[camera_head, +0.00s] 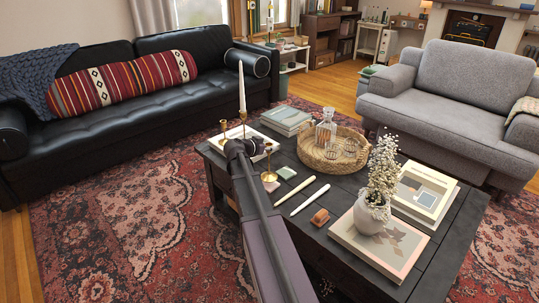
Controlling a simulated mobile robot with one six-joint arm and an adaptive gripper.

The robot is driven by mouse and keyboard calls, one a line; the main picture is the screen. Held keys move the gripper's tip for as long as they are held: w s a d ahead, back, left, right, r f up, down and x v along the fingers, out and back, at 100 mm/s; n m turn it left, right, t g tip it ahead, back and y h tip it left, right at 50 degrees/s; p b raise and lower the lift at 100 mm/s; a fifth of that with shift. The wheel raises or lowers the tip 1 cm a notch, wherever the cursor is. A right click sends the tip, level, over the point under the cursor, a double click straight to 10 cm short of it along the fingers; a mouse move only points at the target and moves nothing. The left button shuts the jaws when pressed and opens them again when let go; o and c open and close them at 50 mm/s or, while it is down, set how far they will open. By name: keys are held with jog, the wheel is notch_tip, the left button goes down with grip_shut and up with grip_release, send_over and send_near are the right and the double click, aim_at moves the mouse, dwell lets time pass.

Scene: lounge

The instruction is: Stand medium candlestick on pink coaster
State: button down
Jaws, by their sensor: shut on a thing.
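My gripper (240,148), dark, reaches over the near left end of the dark coffee table (335,205). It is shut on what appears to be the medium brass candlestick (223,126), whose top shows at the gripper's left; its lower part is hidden. A brass candlestick (243,116) with a tall white candle (241,88) rises just behind the gripper. A short brass candlestick (269,176) stands to the right. A small pinkish coaster (287,172) lies on the table right of it, with a greenish coaster (272,186) nearer. The coaster colours are hard to tell.
Two pale candles (302,198) and a small brown block (320,217) lie nearby. A woven tray (313,155) holds a decanter (326,130) and glasses. Books (286,121) lie behind; a white vase (371,215) with flowers stands on a book at right.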

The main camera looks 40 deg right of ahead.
aim_at(269, 154)
jog(key=shift+f+b, duration=1.7)
jog(key=shift+f, duration=0.2)
jog(key=shift+c, duration=1.8)
grip_release()
jog(key=shift+r, duration=0.3)
jog(key=p+v, duration=0.4)
jog(key=v, duration=0.8)
jog(key=shift+p, duration=0.35)
jog(key=shift+f, duration=0.1)
